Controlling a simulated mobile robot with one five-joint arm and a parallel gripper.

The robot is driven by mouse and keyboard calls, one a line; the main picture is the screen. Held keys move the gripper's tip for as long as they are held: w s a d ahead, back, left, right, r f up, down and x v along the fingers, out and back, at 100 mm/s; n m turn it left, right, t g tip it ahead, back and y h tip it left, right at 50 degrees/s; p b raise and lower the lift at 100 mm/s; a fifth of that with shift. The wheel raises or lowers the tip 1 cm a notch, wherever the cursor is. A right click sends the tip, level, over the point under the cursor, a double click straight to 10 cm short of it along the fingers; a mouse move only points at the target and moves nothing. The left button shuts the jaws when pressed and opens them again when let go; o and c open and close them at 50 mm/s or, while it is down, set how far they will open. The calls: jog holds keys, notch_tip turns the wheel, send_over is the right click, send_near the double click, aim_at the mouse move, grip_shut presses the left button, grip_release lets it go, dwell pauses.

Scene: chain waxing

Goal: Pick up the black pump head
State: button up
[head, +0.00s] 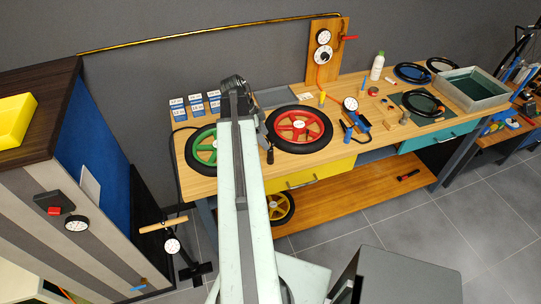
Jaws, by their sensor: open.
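My pale arm reaches up over the left end of the bench to a dark joint, and this link hides much of my gripper (265,140). A grey and black part of it seems to show just right of the link, over the left edge of the red wheel (300,126). The jaws are open, with nothing seen held. I cannot pick out the black pump head with certainty; it may be behind my arm. A black hose (173,150) runs along the bench's left end. A floor pump with a wooden handle (163,225) and gauge (172,246) stands on the floor.
The wooden bench (345,150) also carries a green wheel (203,147), small labelled boxes (196,105), a blue gauge tool (355,122), a white bottle (377,66) and a grey tray (498,101). A striped cabinet (60,190) stands left. The floor at right is partly clear.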

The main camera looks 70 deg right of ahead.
aim_at(270, 152)
jog(key=b+x, duration=0.5)
jog(key=shift+a+f, duration=0.25)
jog(key=shift+r, duration=0.2)
grip_shut()
